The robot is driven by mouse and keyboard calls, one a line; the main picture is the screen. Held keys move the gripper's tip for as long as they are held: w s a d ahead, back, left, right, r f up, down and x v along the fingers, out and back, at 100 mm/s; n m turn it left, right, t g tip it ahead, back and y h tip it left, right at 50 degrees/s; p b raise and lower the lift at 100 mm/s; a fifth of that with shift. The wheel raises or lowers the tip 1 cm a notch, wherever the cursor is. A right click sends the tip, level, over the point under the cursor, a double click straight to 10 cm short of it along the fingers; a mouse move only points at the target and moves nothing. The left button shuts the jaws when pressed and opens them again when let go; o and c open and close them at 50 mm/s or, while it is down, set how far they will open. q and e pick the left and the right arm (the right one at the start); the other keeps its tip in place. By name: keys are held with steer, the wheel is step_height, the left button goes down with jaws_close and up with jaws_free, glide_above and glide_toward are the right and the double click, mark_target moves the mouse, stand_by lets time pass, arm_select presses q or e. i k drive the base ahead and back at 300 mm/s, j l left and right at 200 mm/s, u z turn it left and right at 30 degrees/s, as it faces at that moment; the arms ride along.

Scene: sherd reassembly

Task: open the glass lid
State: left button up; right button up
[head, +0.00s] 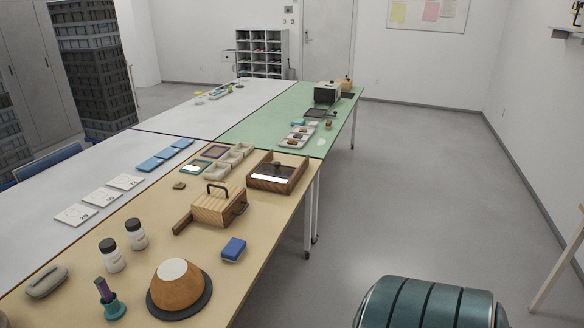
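A low dark-wood box (260,184) sits on the tan table near its right edge. A dark knob-like piece and a bright white patch show within its frame. I cannot tell whether a glass pane covers it, and no other glass lid is clear. A lighter striped wooden box (215,209) with a black handle on top stands in front of it, with a wooden bar reaching out to the left. Neither of my grippers is in view.
A brown dome-shaped vessel (168,292) on a dark disc, two white jars (111,260) and a blue block (233,249) stand nearer on the table. Small trays (217,172) lie left of the dark box. A teal banded rounded object (430,306) is at lower right; the floor behind it is clear.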

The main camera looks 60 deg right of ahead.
mark_target(276, 164)
steer(key=z, duration=1.75)
steer(key=i+l, duration=0.3)
steer(key=l, duration=0.2)
steer(key=i+l, duration=0.35)
steer(key=l, duration=0.15)
steer(key=i+l+z, duration=0.1)
steer(key=i+l, duration=0.2)
steer(key=l, duration=0.15)
